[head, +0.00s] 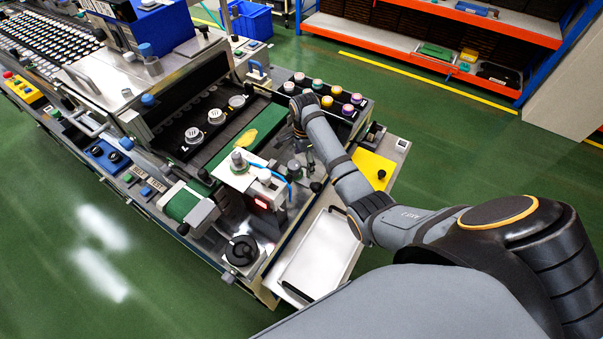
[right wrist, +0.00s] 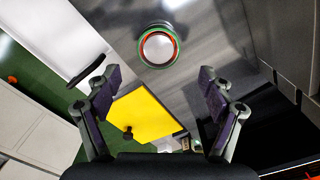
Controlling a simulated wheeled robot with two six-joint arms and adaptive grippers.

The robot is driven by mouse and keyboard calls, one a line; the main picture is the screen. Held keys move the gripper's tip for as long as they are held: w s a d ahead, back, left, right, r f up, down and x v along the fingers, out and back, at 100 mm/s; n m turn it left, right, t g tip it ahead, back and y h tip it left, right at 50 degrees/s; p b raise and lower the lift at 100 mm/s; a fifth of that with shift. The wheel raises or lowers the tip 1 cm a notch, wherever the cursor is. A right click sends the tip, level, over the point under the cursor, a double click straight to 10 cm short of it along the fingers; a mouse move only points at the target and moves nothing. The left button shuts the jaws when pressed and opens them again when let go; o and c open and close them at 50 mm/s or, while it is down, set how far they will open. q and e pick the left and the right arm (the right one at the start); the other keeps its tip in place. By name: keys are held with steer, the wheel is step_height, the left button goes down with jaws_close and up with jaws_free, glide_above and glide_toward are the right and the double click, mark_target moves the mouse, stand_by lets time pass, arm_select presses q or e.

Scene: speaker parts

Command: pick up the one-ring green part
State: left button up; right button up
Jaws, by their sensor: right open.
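A round green part (right wrist: 171,60) with a white top and one orange-red ring stands on a grey metal surface (right wrist: 205,35) in the right wrist view. My right gripper (right wrist: 158,78) is open, with nothing between its fingers. The part lies ahead of the fingertips, near the middle between them, and is not touched. In the head view my right gripper (head: 304,172) points down at the near right end of the workbench, partly lost among dark fittings. I cannot make out the green part there. My left gripper is not in view.
A yellow plate (head: 370,165) with a dark knob and a white tray (head: 318,252) lie beside the arm. Several colour-topped parts stand in a black rack (head: 368,108) behind the wrist. A white machine (head: 240,178) with a red display is close on the left.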

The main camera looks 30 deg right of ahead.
mark_target(302, 172)
steer(key=shift+a+f+p, duration=0.2)
steer(key=shift+f+p, duration=0.25)
steer(key=shift+f, duration=0.1)
steer(key=f, duration=0.3)
steer(key=shift+s+a, duration=0.15)
steer(key=shift+s, duration=0.05)
steer(key=shift+w+f+p, duration=0.1)
steer(key=shift+f+p, duration=0.2)
steer(key=shift+f, duration=0.2)
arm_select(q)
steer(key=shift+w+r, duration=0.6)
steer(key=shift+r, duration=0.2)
arm_select(e)
steer(key=c, duration=1.7)
